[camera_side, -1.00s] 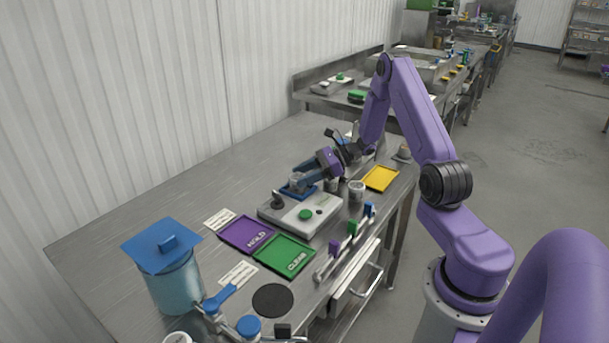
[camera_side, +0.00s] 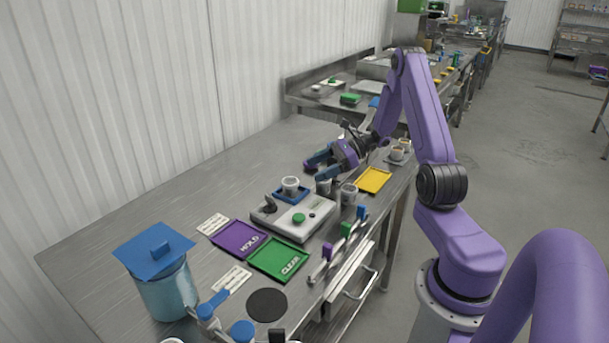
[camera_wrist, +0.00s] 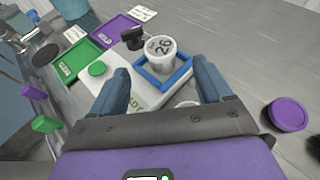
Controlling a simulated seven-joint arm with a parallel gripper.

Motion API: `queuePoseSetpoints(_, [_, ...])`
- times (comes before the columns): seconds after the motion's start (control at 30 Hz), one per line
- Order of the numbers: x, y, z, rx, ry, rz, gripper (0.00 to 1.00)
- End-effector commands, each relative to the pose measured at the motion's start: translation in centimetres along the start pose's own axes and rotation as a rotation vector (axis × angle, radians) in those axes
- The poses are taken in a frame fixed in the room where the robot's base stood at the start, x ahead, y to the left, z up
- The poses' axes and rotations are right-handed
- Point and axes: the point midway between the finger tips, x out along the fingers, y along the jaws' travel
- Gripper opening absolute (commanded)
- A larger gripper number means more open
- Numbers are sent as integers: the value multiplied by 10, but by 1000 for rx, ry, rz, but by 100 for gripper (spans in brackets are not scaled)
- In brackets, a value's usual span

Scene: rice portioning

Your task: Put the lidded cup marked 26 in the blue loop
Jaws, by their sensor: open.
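The white lidded cup marked 26 (camera_wrist: 160,48) stands upright inside the square blue loop (camera_wrist: 184,78) in the wrist view. In the side view the cup (camera_side: 290,184) shows inside the blue loop (camera_side: 290,197), on the back part of the pale device. My gripper (camera_wrist: 160,88) is open and empty, its two blue fingers spread apart, with the cup beyond their tips. In the side view my gripper (camera_side: 318,169) is to the right of the cup, above the table and clear of it.
Purple HOLD (camera_side: 239,237) and green CLEAR (camera_side: 279,258) trays lie left and front of the device. A yellow tray (camera_side: 373,180) and an open cup (camera_side: 348,194) are at right. A round purple piece (camera_wrist: 287,113) lies on the table. The back of the table is clear.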

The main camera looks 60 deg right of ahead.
Motion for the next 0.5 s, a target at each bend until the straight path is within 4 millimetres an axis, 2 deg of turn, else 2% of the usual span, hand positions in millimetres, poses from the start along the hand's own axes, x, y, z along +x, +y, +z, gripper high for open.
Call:
queuePoseSetpoints(0.1, [-22,-1,0,-1,0,-4,78])
queuePoseSetpoints(0.3, [-42,0,0,-1,0,-1,78])
queuePoseSetpoints(0.4, [-41,3,3,-15,5,19,78])
queuePoseSetpoints(0.5, [-26,16,16,-73,27,97,78])
